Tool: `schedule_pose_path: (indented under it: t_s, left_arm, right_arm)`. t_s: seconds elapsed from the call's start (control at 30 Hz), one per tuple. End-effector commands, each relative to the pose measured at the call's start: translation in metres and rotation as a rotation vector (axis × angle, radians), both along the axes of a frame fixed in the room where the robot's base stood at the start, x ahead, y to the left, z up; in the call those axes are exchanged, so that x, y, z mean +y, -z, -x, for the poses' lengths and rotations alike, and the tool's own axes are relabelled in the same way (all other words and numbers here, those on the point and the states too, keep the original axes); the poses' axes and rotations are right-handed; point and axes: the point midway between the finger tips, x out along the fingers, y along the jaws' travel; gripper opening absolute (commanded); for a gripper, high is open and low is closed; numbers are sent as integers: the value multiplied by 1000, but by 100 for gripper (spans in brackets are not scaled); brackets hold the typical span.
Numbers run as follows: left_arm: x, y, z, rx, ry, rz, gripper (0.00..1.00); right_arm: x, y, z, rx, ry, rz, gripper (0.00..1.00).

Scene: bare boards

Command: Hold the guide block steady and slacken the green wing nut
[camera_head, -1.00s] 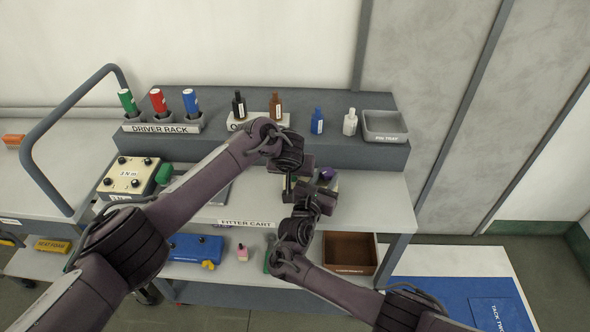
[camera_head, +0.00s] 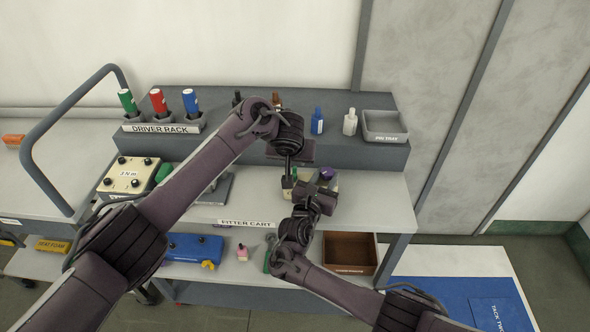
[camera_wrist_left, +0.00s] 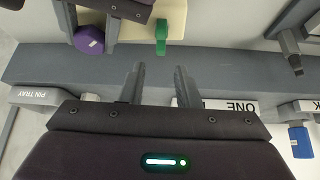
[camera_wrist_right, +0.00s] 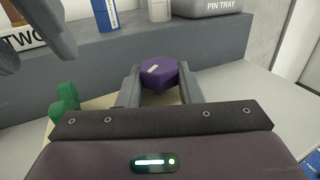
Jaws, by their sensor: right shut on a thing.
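The purple guide block (camera_wrist_right: 160,73) sits between the fingers of my right gripper (camera_wrist_right: 160,90), which is shut on it. The block also shows in the left wrist view (camera_wrist_left: 88,40) and in the head view (camera_head: 328,173). The green wing nut (camera_wrist_left: 161,36) stands on a cream plate (camera_wrist_left: 140,30) beside the block; it also shows at the left of the right wrist view (camera_wrist_right: 65,103). My left gripper (camera_wrist_left: 160,72) is open and empty, with its fingers pointing toward the nut and apart from it. In the head view my arms partly hide the plate.
The grey raised shelf behind holds a driver rack (camera_head: 163,127), several bottles and a pin tray (camera_head: 385,125). A cream box with black knobs (camera_head: 129,176) stands at the left of the cart top. A brown tray (camera_head: 349,252) is on the lower shelf. The cart top's right end is clear.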

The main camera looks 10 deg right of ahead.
Motion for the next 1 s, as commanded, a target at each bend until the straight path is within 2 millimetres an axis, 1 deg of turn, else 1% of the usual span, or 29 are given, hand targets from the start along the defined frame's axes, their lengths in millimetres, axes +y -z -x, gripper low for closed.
schedule_pose_path:
  t_s: [0.03,0.13,0.47,0.57,0.67,0.83,1.0]
  left_arm:
    - [-1,-6,0,0,1,0,29]
    - [-1,-12,0,-1,1,1,29]
    - [0,-15,0,0,1,-1,29]
    - [0,-19,3,0,1,0,29]
    - [2,-31,10,0,2,2,29]
    - [6,-57,25,0,4,3,29]
    - [9,-73,35,1,2,2,29]
  right_arm:
    - [0,0,0,0,1,0,5]
    - [0,0,0,0,1,0,5]
    - [0,0,0,0,0,0,5]
    - [0,0,0,0,0,0,5]
    - [0,0,0,0,0,0,5]
    - [0,0,0,0,0,0,5]
    - [0,0,0,0,0,0,5]
